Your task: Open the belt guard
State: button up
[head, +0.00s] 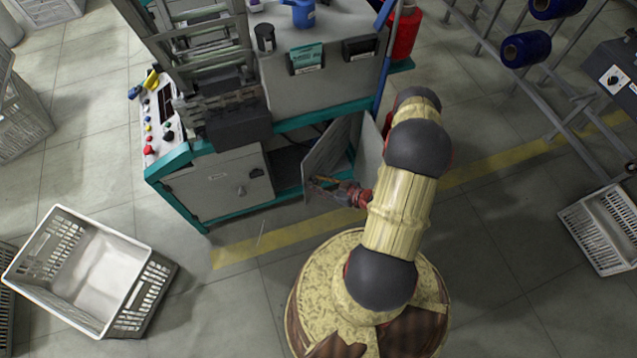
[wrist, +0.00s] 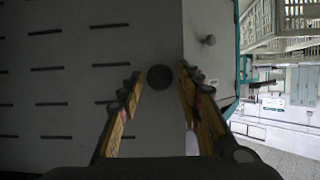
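The belt guard appears to be the grey hinged panel (head: 331,147) on the machine's lower front. It stands swung out from the machine, with a dark gap beside it. In the wrist view a slotted panel face (wrist: 75,80) fills the left side, with a dark round knob (wrist: 160,77) near its edge. My gripper (head: 325,183) is at the panel's lower front. In the wrist view my gripper (wrist: 159,75) has its fingers apart on either side of the knob, with small gaps visible. I cannot tell whether they touch the panel.
A closed grey panel with a knob (head: 241,190) is left of the gap. A white crate (head: 75,305) is on the floor at lower left, another crate (head: 603,228) at right. A spool rack (head: 560,75) stands at upper right. The floor between the crate and my base is clear.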

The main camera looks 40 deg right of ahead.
aim_at(309, 167)
jog(key=shift+o, duration=0.7)
jog(key=shift+r, duration=0.1)
jog(key=shift+r, duration=0.25)
notch_tip(309, 167, up, 9)
jog(key=shift+r, duration=0.15)
jog(key=shift+c, duration=0.6)
